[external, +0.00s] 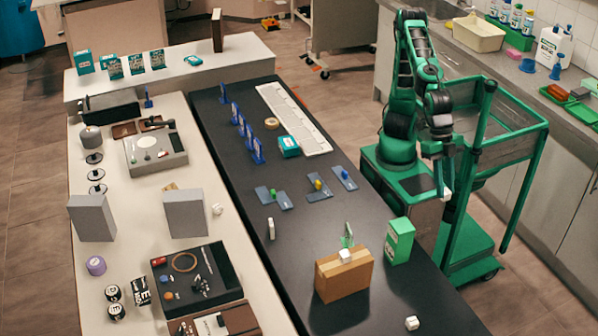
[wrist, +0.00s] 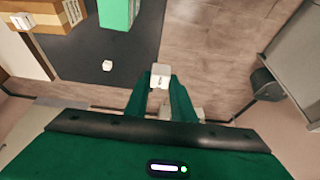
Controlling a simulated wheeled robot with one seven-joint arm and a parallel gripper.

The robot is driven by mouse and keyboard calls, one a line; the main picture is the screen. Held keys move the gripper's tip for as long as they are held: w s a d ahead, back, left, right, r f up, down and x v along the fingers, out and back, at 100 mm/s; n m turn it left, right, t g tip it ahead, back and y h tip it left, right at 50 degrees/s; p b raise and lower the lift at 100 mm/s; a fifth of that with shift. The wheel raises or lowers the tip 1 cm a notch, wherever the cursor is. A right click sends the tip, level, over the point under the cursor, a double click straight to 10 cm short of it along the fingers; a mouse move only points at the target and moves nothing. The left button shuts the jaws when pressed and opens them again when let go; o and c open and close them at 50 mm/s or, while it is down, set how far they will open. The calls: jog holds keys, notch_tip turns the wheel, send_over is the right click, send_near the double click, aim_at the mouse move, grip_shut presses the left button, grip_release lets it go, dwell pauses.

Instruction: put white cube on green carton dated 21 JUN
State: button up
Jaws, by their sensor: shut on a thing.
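My gripper (external: 444,178) is shut on a white cube (external: 446,194), held in the air right of the dark table. In the wrist view the white cube (wrist: 160,72) sits between the fingertips (wrist: 160,86). A green carton (external: 398,241) stands upright near the table's right edge, left of and below my gripper in the picture; it also shows at the top of the wrist view (wrist: 116,12). I cannot read a date on it. Several smaller teal-green cartons (external: 112,66) stand on the far white shelf, and another (external: 289,146) lies on the dark table.
A cardboard box (external: 343,278) with a white cube (external: 344,255) on top stands left of the green carton. Another white cube (external: 411,323) lies on the table's near end. A green cart frame (external: 510,125) is right of my arm. Bare tabletop surrounds the near cube.

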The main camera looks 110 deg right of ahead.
jog(key=shift+w+r, duration=0.2)
jog(key=shift+w, duration=0.1)
jog(key=w+d+f, duration=0.1)
jog(key=w+f, duration=0.1)
jog(key=w, duration=0.1)
jog(key=w+d+f, duration=0.1)
jog(key=w+f, duration=0.1)
jog(key=w, duration=0.2)
jog(key=w+d+f, duration=0.2)
jog(key=w, duration=0.1)
jog(key=shift+w+f, duration=0.25)
jog(key=shift+f, duration=2.1)
jog(key=shift+f, duration=0.1)
jog(key=o, duration=1)
jog(key=v, duration=1.2)
